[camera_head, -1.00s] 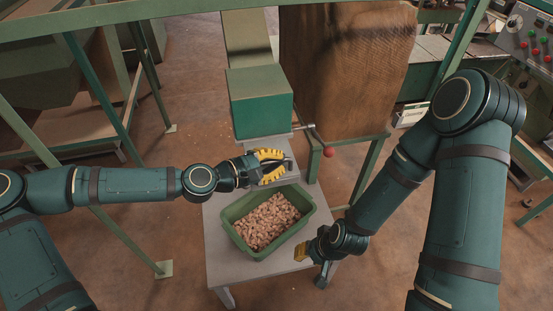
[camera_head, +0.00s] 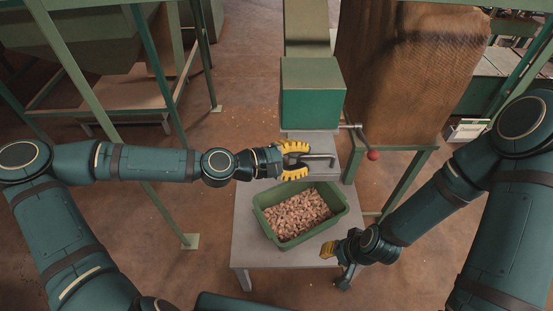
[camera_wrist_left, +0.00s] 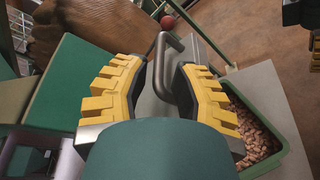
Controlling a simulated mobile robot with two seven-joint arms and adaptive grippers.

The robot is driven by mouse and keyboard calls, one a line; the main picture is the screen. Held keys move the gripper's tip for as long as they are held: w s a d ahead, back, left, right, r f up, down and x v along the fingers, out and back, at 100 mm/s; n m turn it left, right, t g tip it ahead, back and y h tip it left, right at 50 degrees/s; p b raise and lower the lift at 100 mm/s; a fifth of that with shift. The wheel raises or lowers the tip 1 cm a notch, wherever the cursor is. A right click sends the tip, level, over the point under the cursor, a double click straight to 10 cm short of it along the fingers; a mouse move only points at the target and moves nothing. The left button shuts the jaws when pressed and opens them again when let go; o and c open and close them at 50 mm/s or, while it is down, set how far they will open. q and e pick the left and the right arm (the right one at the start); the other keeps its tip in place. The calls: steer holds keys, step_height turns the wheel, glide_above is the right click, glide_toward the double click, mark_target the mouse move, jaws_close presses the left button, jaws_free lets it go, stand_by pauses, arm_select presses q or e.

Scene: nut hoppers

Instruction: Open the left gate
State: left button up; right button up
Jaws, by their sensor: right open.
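The gate is a grey metal plate (camera_head: 322,143) below the green hopper outlet box (camera_head: 312,92), with a grey bent bar handle (camera_head: 320,158) on it. The handle also shows in the left wrist view (camera_wrist_left: 165,72). My left gripper (camera_head: 300,160) is open at the handle, its yellow ridged fingers apart. In the left wrist view, the handle's near end lies between my left gripper's fingers (camera_wrist_left: 168,90), with a gap on each side. My right gripper (camera_head: 335,258) is low, beside the bin's right front corner, away from the handle.
A green bin (camera_head: 345,203) full of nuts stands on a grey table (camera_head: 245,225) below the gate. A red-knobbed lever (camera_head: 373,155) sticks out to the right of the outlet. A brown sack-like panel (camera_head: 405,80) hangs behind. Green frame posts stand at left and right.

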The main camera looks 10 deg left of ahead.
arm_select(q)
steer(key=v, duration=0.7)
steer(key=shift+s+a, duration=0.1)
stand_by(0.4)
steer(key=s+d+f+m+g+y, duration=0.2)
steer(key=s+d+f+g, duration=0.15)
steer(key=f, duration=0.45)
steer(key=s+d+f+m+g+y, duration=0.1)
steer(key=s+d+f+m+g, duration=0.2)
steer(key=f, duration=0.4)
steer(key=s+a+f+m+y, duration=0.3)
steer(key=a+f+m+y, duration=0.2)
steer(key=f, duration=0.4)
steer(key=a+y, duration=0.1)
steer(key=a, duration=0.1)
steer(key=shift+a+f+t+y, duration=0.35)
steer(key=shift+a+f+y, duration=0.05)
stand_by(0.4)
